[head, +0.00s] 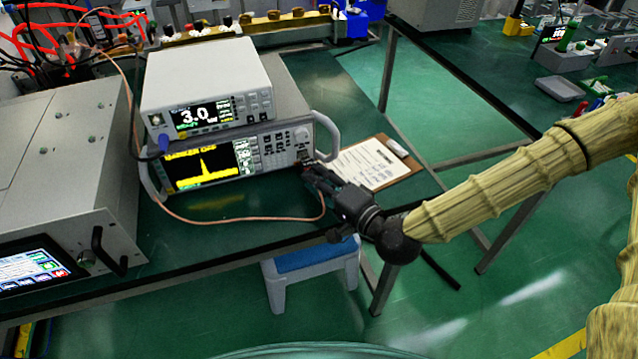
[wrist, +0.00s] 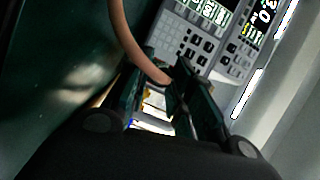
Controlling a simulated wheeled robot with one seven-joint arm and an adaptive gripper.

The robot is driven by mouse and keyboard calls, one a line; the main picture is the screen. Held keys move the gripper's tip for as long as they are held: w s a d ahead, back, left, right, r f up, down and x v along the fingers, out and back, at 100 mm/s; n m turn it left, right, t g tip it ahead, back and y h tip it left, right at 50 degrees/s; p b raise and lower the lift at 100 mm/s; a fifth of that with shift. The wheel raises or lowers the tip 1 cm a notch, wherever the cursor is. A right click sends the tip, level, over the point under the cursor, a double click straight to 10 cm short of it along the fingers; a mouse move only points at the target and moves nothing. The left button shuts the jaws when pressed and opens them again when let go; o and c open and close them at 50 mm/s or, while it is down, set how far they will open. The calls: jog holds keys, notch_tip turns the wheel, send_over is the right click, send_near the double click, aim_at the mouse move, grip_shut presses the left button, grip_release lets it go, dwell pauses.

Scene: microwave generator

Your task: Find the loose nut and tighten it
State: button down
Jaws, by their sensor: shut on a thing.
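My gripper (head: 311,172) is at the lower right front corner of the spectrum analyzer (head: 237,166), which has a yellow trace on its screen. Its fingers are closed around the end of a copper-coloured cable (head: 235,222) at the analyzer's front. In the wrist view the cable (wrist: 126,36) bends down between the fingertips of my gripper (wrist: 166,72). The nut at the cable end is hidden between the fingers, so its thread and seating cannot be seen. The analyzer's buttons (wrist: 190,40) show just beyond the fingers.
A power meter (head: 207,87) reading 3.0 stands on the analyzer. A grey cabinet with a touchscreen (head: 36,265) is at the left. A clipboard (head: 372,163) lies right of my gripper. A stool (head: 311,278) with a blue top stands below the table's front edge.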

dwell(0.4)
jog(key=c, duration=1.2)
grip_release()
jog(key=shift+c, duration=0.2)
jog(key=shift+r, duration=0.15)
